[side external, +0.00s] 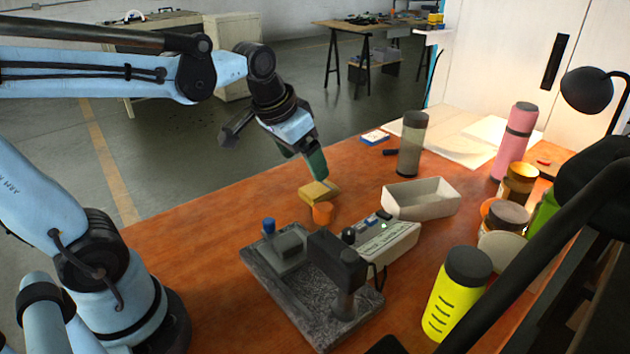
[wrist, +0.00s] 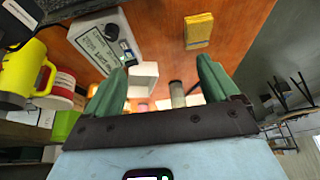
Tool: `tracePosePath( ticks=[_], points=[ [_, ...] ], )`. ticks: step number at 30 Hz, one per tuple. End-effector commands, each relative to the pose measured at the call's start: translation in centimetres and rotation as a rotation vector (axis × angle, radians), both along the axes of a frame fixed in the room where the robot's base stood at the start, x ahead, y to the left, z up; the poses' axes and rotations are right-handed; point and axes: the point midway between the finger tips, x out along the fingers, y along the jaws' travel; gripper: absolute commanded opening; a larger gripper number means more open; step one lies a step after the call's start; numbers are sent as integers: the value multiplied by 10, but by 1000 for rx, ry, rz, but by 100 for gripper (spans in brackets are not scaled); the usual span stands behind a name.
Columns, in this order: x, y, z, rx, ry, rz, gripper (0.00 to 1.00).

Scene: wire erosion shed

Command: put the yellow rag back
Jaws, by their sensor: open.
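The yellow rag (side external: 319,191) is a small folded pad lying flat on the orange-brown table, near the left edge. It also shows at the top of the wrist view (wrist: 198,30). My gripper (side external: 316,168) is tilted downward with its green fingers just above and behind the rag, apart from it. In the wrist view my gripper (wrist: 162,68) has its two green fingers spread with nothing between them. A cream open bin (side external: 424,203) stands to the right of the rag; the part of its inside that shows looks empty.
A vise-like fixture (side external: 345,265) and a control box (side external: 388,242) are in front. A grey tumbler (side external: 411,145) stands behind the bin. A yellow bottle (side external: 455,295) and jars (side external: 505,216) crowd the right.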

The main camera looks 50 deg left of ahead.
Motion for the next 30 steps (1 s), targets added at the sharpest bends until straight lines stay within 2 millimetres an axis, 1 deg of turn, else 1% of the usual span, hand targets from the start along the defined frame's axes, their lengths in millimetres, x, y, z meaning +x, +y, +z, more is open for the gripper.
tracePosePath(
  ticks=[1, 3, 6, 9, 14, 30],
  points=[
    [-13, -7, -4, -3, -33, -5, 88],
    [-26, -14, -10, -10, -77, -6, 88],
    [-40, -21, -18, -19, -132, -9, 88],
    [-50, -26, -26, -27, -170, -10, 88],
    [-56, -29, -31, -34, -199, -12, 88],
    [-56, -29, -32, -34, -201, -11, 88]
  ],
)
